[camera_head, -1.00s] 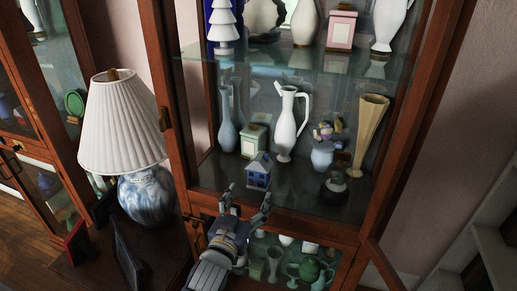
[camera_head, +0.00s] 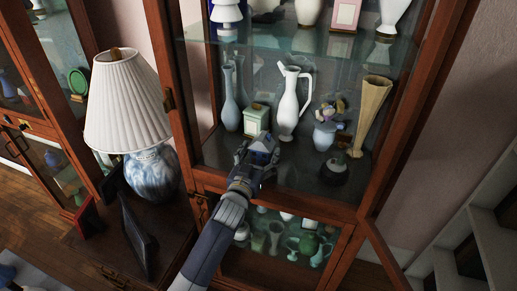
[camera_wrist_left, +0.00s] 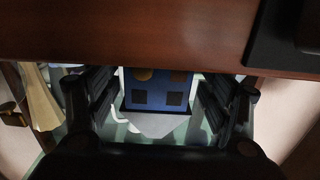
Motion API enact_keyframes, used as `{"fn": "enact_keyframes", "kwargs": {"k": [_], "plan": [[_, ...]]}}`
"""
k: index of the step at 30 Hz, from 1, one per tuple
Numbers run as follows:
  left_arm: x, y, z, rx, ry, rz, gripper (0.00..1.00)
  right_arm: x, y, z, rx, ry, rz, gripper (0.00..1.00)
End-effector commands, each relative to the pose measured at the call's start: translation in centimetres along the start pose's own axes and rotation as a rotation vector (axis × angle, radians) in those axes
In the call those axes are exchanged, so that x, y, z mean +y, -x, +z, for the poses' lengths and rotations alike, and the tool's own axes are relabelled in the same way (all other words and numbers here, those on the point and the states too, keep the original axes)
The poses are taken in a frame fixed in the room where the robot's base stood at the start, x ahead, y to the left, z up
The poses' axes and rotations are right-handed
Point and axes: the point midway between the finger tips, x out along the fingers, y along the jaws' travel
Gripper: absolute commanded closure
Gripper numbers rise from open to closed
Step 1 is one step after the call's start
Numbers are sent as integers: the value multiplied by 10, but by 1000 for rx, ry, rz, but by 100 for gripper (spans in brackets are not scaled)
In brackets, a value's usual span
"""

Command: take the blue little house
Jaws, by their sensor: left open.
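The blue little house (camera_head: 264,143) stands on the cabinet's lower glass shelf near its front edge, partly hidden by my gripper in the head view. My left gripper (camera_head: 257,157) is open right at the house, with its fingers on either side of it. In the left wrist view, which looks upside down, the blue front of the house (camera_wrist_left: 158,88) with dark square windows shows between the two fingers. A gap shows between each finger and the house. My right gripper is not in view.
A green-and-white box (camera_head: 256,120) stands close behind the house. A white jug (camera_head: 290,105), a blue pot with flowers (camera_head: 325,135), a dark round pot (camera_head: 333,172) and a tan vase (camera_head: 369,115) stand to the right. A lamp (camera_head: 150,175) stands left, outside the cabinet.

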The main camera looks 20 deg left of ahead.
Motion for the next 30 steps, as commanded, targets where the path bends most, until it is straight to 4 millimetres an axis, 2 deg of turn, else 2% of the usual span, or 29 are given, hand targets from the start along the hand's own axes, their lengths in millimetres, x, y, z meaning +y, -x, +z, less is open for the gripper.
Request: {"fn": "enact_keyframes", "kwargs": {"k": [4, 13, 22, 30], "plan": [[0, -13, -1, 0, 1, 0, 27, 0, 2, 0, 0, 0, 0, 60], [0, -15, 0, 1, 1, 0, 27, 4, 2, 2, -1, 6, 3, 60], [0, -15, 0, 0, 0, 0, 95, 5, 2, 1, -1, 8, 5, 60], [0, -15, -2, 3, 0, 1, 96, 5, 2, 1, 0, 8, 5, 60]]}}
